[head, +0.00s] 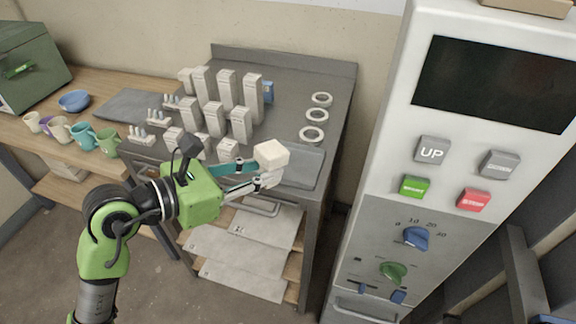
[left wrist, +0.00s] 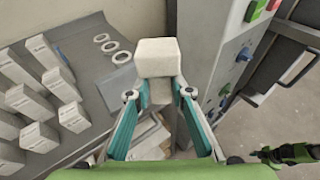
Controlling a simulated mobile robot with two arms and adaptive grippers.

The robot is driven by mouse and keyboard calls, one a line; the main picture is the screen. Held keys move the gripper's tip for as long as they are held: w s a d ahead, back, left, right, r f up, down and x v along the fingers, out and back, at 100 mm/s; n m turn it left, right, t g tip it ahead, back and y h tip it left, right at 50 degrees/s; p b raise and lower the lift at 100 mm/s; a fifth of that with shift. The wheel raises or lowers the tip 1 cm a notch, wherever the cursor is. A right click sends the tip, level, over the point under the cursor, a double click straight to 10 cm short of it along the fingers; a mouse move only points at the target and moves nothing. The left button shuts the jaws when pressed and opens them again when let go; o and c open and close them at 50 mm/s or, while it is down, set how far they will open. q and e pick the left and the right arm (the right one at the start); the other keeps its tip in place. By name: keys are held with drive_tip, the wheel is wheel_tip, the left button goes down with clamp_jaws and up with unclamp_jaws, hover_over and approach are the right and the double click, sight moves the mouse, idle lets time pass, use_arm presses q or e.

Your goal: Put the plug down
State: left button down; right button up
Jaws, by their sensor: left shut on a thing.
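The plug (head: 271,154) is a pale, off-white block. My left gripper (head: 262,180) is shut on it and holds it up near the front right of the grey metal table. The left wrist view shows the plug (left wrist: 157,58) at the ends of the two teal-sided fingers (left wrist: 158,96), with a wider head above a narrower part between the fingertips. The gap below the plug is hard to judge.
Several pale upright blocks (head: 226,88) stand on the metal table (head: 287,82). Three white rings (head: 313,134) lie at its right, near a flat grey plate (head: 303,168). A tall control panel (head: 457,121) stands to the right. Cups (head: 83,137) stand on the wooden bench at left.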

use_arm(q)
wheel_tip(320, 180, up, 2)
drive_tip(key=w+a+n+t+y, duration=0.1)
drive_tip(key=w+a+n+t, duration=0.1)
drive_tip(key=a+t, duration=0.1)
drive_tip(key=p, duration=0.1)
hover_over(284, 168)
drive_tip(key=s, duration=0.1)
drive_tip(key=shift+n+t, duration=0.3)
drive_tip(key=shift+t, duration=0.1)
drive_tip(key=f, duration=0.7)
drive_tip(key=shift+a+f, duration=0.3)
drive_tip(key=shift+w+d+f, duration=0.2)
drive_tip(key=shift+w+f, duration=0.2)
drive_tip(key=shift+f, duration=0.15)
wheel_tip(284, 168, down, 2)
drive_tip(key=shift+w+d+f, duration=0.1)
drive_tip(key=shift+d+f, duration=0.05)
drive_tip(key=shift+f, duration=0.5)
drive_tip(key=shift+f, duration=0.1)
drive_tip(key=c, duration=1.8)
unclamp_jaws()
